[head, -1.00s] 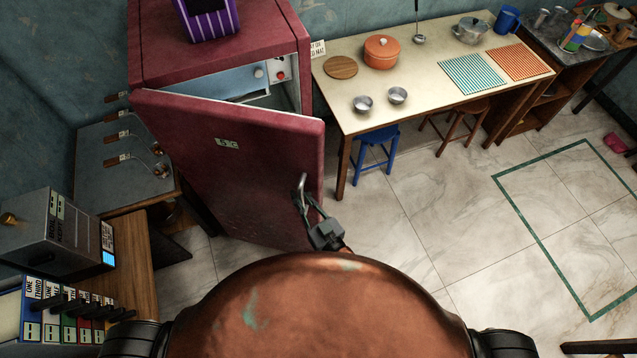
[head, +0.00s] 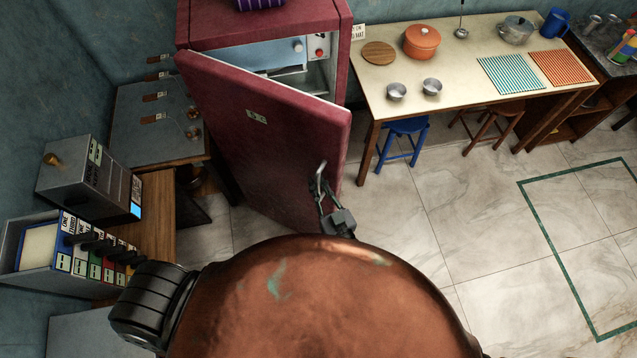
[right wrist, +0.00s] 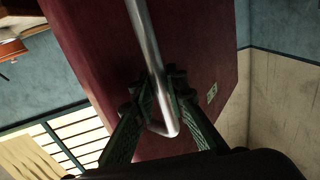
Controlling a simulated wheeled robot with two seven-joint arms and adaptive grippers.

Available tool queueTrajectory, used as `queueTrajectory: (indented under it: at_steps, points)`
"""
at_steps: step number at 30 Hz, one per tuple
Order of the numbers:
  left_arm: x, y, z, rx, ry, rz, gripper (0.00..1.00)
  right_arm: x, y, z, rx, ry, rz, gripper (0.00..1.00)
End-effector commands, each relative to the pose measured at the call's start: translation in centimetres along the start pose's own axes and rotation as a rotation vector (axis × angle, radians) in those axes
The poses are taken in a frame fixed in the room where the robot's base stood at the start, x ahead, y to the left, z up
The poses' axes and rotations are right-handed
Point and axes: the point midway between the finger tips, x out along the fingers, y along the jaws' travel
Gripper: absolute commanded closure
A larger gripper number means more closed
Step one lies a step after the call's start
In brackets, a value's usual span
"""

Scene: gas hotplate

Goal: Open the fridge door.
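The dark red fridge (head: 265,30) stands at the back left with its door (head: 250,130) ajar, swung out toward me from the left side. The gap along the top shows a pale blue interior. The metal bar handle (head: 319,176) is near the door's free right edge. My right gripper (head: 318,190) is at the handle. In the right wrist view, its green fingers (right wrist: 160,85) close around the handle bar (right wrist: 148,45), with the red door (right wrist: 105,60) behind it. My left gripper is not in view.
A table (head: 450,75) with an orange pot (head: 421,41) and metal bowls stands right of the fridge, with a blue stool (head: 403,140) beneath. A grey side table (head: 145,120) and shelf unit are at left. Marble floor (head: 450,200) is clear at right.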

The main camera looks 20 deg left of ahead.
Motion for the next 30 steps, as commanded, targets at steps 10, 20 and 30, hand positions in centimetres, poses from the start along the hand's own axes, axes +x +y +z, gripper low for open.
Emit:
queueTrajectory:
  at_steps: [10,20,30]
  points:
    - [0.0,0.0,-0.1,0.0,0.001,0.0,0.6,0.0,0.0,0.0,0.001,0.0,0.0,0.7]
    - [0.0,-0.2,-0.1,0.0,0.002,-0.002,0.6,-1.8,0.1,0.1,0.001,-0.002,0.002,0.7]
    - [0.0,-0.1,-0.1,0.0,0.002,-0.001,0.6,-8.7,0.0,0.1,0.001,-0.002,0.001,0.7]
